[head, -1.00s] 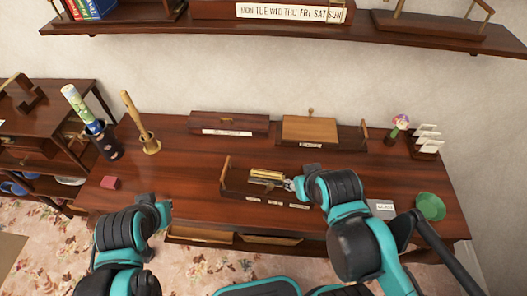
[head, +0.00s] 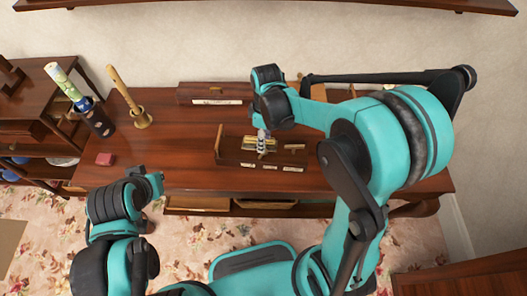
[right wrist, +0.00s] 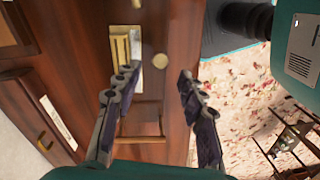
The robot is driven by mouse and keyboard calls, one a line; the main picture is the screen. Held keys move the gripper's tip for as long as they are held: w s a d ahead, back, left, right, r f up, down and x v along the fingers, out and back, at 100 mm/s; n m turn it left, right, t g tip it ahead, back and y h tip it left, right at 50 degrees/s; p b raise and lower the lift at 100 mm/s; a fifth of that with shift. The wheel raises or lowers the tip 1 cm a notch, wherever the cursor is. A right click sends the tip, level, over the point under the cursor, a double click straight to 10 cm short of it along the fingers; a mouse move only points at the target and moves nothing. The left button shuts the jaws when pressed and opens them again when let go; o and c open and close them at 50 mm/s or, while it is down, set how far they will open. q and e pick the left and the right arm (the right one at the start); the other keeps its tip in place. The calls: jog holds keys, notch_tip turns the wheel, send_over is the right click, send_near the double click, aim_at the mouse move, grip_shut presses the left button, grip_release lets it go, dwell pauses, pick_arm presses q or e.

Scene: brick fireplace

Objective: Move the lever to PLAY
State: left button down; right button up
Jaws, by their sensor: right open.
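A low dark wooden box (head: 228,157) with a brass mechanism (head: 251,149) stands mid-desk. Several small white labels lie along its front, too small to read. A wooden upright (head: 219,133) rises at its left end. My right gripper (head: 263,137) points down over the box beside the brass part. In the right wrist view its fingers (right wrist: 158,72) are apart and empty, with a round brass knob (right wrist: 161,61) seen between the tips; I cannot tell whether this is the lever or whether they touch it. My left gripper (head: 158,184) is at the desk's front left; its jaws are unclear.
On the desk are a red block (head: 105,159), a wooden-handled brass bell (head: 140,118), a dark holder with a patterned roll (head: 98,121) and a long wooden case (head: 205,93). My right arm hides the desk's right side.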

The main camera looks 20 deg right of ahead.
jog(key=f+b, duration=0.1)
jog(key=f, duration=0.2)
jog(key=f+b, duration=0.1)
jog(key=f, duration=0.3)
jog(key=shift+s+a, duration=0.1)
jog(key=shift+s, duration=0.1)
